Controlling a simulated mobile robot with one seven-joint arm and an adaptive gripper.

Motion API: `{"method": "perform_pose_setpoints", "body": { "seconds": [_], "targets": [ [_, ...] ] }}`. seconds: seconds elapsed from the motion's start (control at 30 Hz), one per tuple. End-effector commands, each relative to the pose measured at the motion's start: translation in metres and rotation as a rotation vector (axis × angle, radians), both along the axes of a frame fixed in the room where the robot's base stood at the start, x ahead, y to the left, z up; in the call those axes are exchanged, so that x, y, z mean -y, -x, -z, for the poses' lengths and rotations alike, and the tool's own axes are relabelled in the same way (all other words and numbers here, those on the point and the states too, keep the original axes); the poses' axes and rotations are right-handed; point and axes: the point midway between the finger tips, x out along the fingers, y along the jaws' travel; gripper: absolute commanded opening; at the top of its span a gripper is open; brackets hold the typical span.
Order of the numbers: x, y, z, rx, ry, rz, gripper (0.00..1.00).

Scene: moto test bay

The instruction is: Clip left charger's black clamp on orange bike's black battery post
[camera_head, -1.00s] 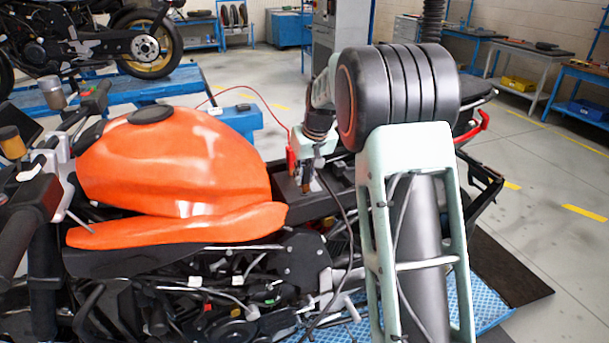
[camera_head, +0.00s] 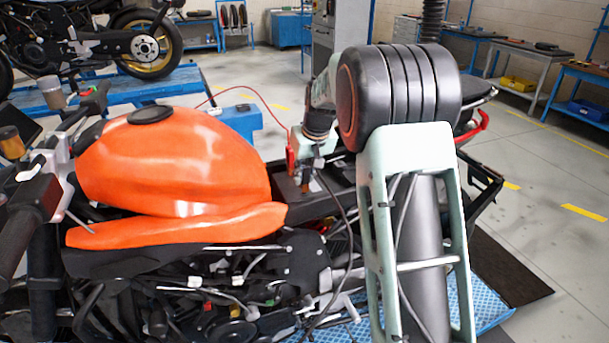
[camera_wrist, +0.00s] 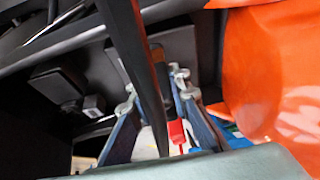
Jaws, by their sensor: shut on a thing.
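The orange bike (camera_head: 170,165) stands across the left and middle of the head view, with its seat area open behind the tank. My gripper (camera_head: 306,182) points down into that bay and is shut on the black clamp, which is small and dark there. In the wrist view my gripper (camera_wrist: 155,92) has its two fingers either side of the clamp. The black cable (camera_head: 345,215) hangs from it and crosses the wrist view. A red clamp (camera_head: 291,157) with a red cable stands just left of my gripper. The black battery post cannot be made out; whether the clamp touches it is unclear.
The orange tank (camera_wrist: 270,70) is close on the right in the wrist view. Dark frame parts surround the bay. A blue charger-like box (camera_head: 236,122) is behind the tank. Another motorcycle (camera_head: 85,45) stands on a blue lift at back left.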

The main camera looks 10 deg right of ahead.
Motion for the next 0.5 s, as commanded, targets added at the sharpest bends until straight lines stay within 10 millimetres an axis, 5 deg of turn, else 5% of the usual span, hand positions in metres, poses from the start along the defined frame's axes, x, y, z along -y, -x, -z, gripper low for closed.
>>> {"method": "perform_pose_setpoints", "body": {
  "seconds": [0.5],
  "targets": [
    [0.0002, -0.0002, 0.0041, 0.001, 0.000, 0.000, 0.00]
  ]
}}
